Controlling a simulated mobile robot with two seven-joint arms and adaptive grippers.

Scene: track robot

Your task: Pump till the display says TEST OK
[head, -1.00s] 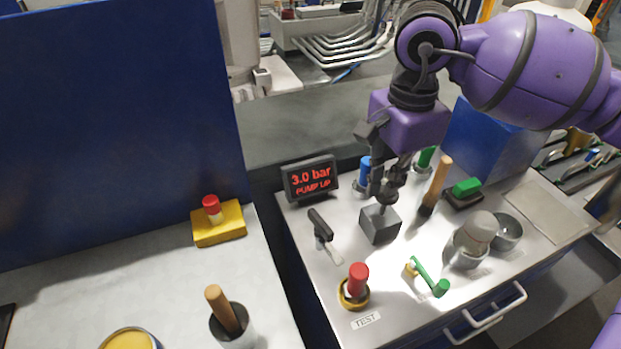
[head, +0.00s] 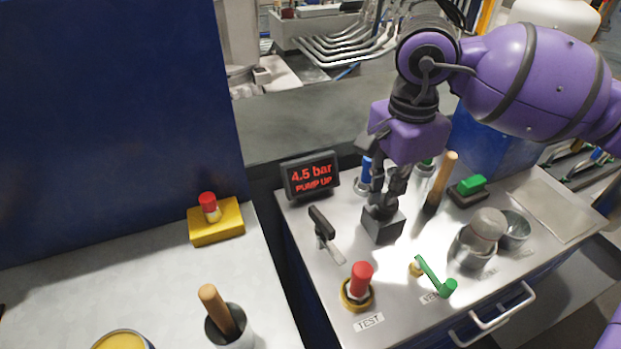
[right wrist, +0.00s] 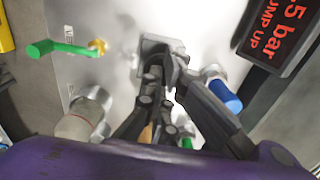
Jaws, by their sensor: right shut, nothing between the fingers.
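The display (head: 311,177) at the back left of the metal bench reads "4.5 bar PUMP UP" in red; part of it shows in the right wrist view (right wrist: 272,30). A dark grey block (head: 383,226), which looks like the pump, stands mid-bench. My right gripper (head: 384,207) is shut and empty, pointing down with its fingertips at the top of the block; whether they press on it I cannot tell. In the right wrist view the fingers (right wrist: 155,78) meet over the grey block (right wrist: 158,50). My left gripper is not in view.
Around the block are a black-handled lever (head: 325,232), a red-topped knob (head: 360,285) by the TEST label, a green valve handle (head: 436,277), a wooden-handled tool (head: 441,182) and a grey rounded knob (head: 480,237). A blue box (head: 487,140) stands behind.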

